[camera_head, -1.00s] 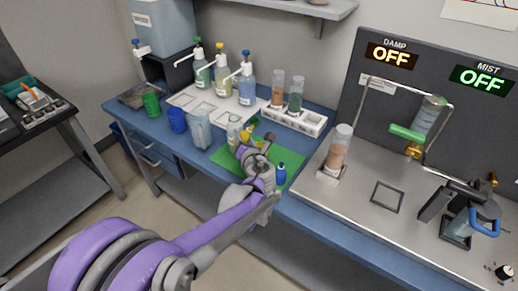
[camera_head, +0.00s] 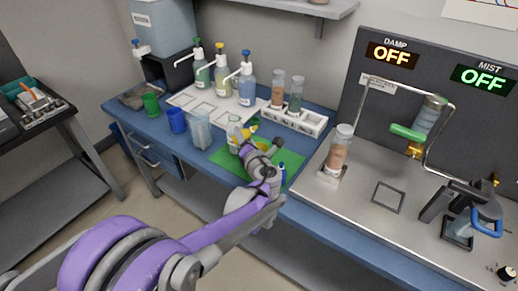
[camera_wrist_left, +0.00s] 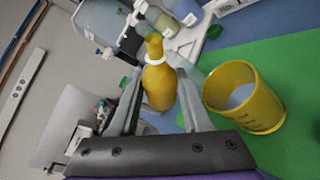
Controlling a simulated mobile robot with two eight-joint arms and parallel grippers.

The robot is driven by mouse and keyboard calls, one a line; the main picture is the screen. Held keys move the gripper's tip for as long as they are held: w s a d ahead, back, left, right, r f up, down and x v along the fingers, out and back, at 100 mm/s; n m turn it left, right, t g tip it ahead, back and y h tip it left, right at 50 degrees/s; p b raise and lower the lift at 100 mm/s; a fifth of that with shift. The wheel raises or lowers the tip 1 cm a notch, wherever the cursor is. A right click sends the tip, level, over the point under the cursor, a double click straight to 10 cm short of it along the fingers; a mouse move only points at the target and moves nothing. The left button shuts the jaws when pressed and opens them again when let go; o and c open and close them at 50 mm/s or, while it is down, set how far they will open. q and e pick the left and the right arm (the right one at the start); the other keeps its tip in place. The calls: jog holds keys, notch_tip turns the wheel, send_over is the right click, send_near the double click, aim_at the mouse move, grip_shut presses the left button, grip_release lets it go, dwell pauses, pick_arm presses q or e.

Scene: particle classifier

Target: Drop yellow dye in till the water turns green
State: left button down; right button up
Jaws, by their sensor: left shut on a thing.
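My left gripper (camera_wrist_left: 160,95) is shut on a yellow dye bottle (camera_wrist_left: 160,84), with one finger on each side of its body. The bottle has a narrow yellow nozzle and a pale ring. A yellow cup (camera_wrist_left: 242,98) with dark print stands beside it on the green mat (camera_wrist_left: 285,60). Pale bluish content shows inside the cup. The bottle is beside the cup in this view, not visibly over its mouth. In the head view my left wrist reaches over the green mat (camera_head: 226,158) and partly hides the yellow items. My right gripper is not in view.
A small blue bottle (camera_head: 283,172) stands by the mat's right edge. A clear bottle (camera_head: 234,132), clear pitcher (camera_head: 200,130), blue cup (camera_head: 177,121) and green cup (camera_head: 151,104) stand to the left. Pump bottles and a white vial rack (camera_head: 296,122) stand behind.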

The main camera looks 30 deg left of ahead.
pick_arm(q)
jog(key=shift+s+a+f+m+y+b, duration=0.15)
jog(key=shift+f+m+y+b, duration=0.2)
jog(key=shift+m+b, duration=0.2)
dwell(1.4)
jog(key=shift+a+r+m+t+y, duration=0.15)
jog(key=shift+r+m+t+y, duration=0.2)
jog(key=shift+m, duration=0.4)
dwell(1.7)
jog(key=shift+a+f+m+b, duration=0.15)
jog(key=shift+f+m+b, duration=0.15)
jog(key=shift+m+b, duration=0.5)
dwell(1.7)
jog(key=shift+r+m+t, duration=0.2)
jog(key=shift+m+t, duration=0.05)
jog(key=shift+m, duration=0.05)
dwell(0.8)
